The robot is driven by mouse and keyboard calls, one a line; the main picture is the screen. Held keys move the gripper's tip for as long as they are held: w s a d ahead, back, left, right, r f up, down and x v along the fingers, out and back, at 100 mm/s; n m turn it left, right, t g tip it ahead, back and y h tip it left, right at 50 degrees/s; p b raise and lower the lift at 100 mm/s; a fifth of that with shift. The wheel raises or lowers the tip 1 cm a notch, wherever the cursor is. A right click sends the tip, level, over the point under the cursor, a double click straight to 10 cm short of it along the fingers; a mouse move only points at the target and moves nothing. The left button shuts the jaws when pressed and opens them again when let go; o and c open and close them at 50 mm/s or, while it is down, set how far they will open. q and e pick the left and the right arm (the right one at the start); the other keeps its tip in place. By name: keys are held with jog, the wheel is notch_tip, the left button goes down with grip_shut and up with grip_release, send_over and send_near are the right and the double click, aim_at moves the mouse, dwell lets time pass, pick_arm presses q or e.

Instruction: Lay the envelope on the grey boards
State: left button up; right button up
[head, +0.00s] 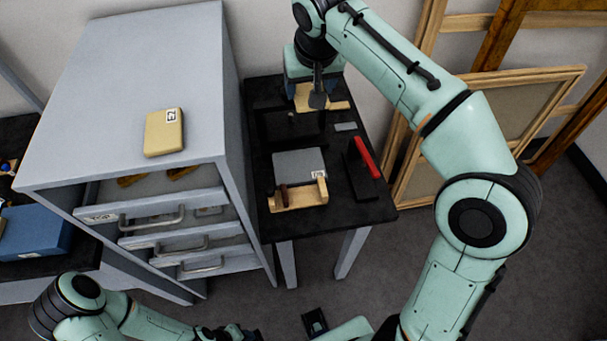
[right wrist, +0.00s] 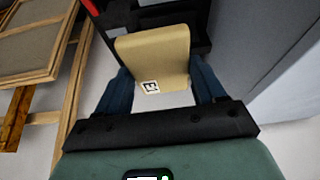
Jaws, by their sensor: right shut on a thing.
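A tan envelope (right wrist: 152,55) with a black-and-white label is between the fingers of my right gripper (right wrist: 160,88) in the right wrist view. The gripper is shut on it. In the head view my right gripper (head: 303,82) is over the back of the black table, with part of the tan envelope (head: 303,98) showing below it. The grey boards (head: 297,161) lie flat on the table nearer the front, apart from the envelope. My left gripper (head: 228,332) is at the bottom edge, partly cut off; its fingers are unclear.
A wooden holder (head: 300,197) stands at the front of the black table (head: 370,208). A red-topped black thing (head: 364,160) stands right of the boards. A grey drawer cabinet (head: 135,75) rises at the left, with a labelled tan packet (head: 163,133) on top. Wooden frames (head: 510,120) lean at the right.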

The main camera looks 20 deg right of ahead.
aim_at(307, 97)
jog(key=f, duration=0.1)
jog(key=a+f+b, duration=0.1)
jog(key=f, duration=0.1)
jog(key=shift+s+f, duration=0.15)
jog(key=shift+f, duration=0.15)
jog(key=f+b, duration=0.1)
jog(key=f, duration=0.4)
jog(key=w+f+b, duration=0.1)
jog(key=f+b, duration=0.1)
jog(key=f, duration=0.4)
jog(key=a+f+b, duration=0.1)
jog(key=f+b, duration=0.1)
jog(key=f, duration=0.3)
jog(key=shift+w+f, duration=0.15)
jog(key=shift+f, duration=0.25)
pick_arm(q)
notch_tip(307, 97, down, 8)
jog(key=s+b, duration=0.1)
jog(key=shift+s+d+f, duration=0.15)
jog(key=shift+f, duration=0.1)
pick_arm(e)
jog(key=shift+f, duration=2.55)
jog(key=shift+f, duration=0.2)
pick_arm(q)
jog(key=shift+f, duration=0.15)
pick_arm(e)
jog(key=o, duration=1)
